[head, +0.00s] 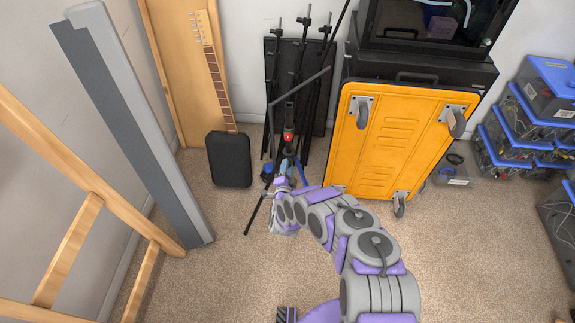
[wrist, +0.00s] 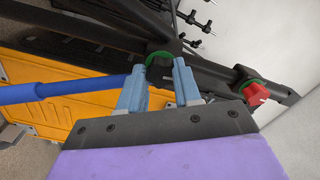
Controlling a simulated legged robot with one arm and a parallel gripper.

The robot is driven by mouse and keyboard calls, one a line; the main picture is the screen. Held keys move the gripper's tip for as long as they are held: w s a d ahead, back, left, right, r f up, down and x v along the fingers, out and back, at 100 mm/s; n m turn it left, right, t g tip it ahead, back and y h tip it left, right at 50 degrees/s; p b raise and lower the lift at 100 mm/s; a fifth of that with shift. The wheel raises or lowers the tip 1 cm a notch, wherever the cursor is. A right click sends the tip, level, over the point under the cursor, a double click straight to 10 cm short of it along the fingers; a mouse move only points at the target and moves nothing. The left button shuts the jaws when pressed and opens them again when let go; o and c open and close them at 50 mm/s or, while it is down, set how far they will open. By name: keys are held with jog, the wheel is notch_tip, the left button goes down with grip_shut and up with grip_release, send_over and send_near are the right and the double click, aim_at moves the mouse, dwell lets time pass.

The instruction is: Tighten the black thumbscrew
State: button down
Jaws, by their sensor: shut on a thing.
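The black thumbscrew (wrist: 160,70) is in the wrist view, set on a dark metal stand tube with a green ring around its base. My gripper (wrist: 158,84) has its two blue-grey fingers on either side of the thumbscrew and is shut on it. In the head view my gripper (head: 283,168) is at the stand, and the thumbscrew is too small and covered to make out there. A red knob (wrist: 253,92) with a green ring sits farther right along the stand; it also shows in the head view (head: 288,136), above my gripper.
A blue rod (wrist: 60,90) runs left from the stand near my fingers. An orange wheeled dolly (head: 385,140) leans right of the stand. A guitar (head: 228,150) leans at left. Several blue-lidded bins (head: 510,120) stand at right. The carpet in front (head: 200,280) is clear.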

jog(key=c, duration=1.2)
grip_release()
jog(key=shift+a+r+m, duration=0.1)
jog(key=shift+m, duration=0.3)
jog(key=o, duration=0.3)
jog(key=shift+s, duration=0.1)
jog(key=s+p, duration=0.1)
jog(key=s, duration=0.4)
jog(key=shift+s, duration=0.4)
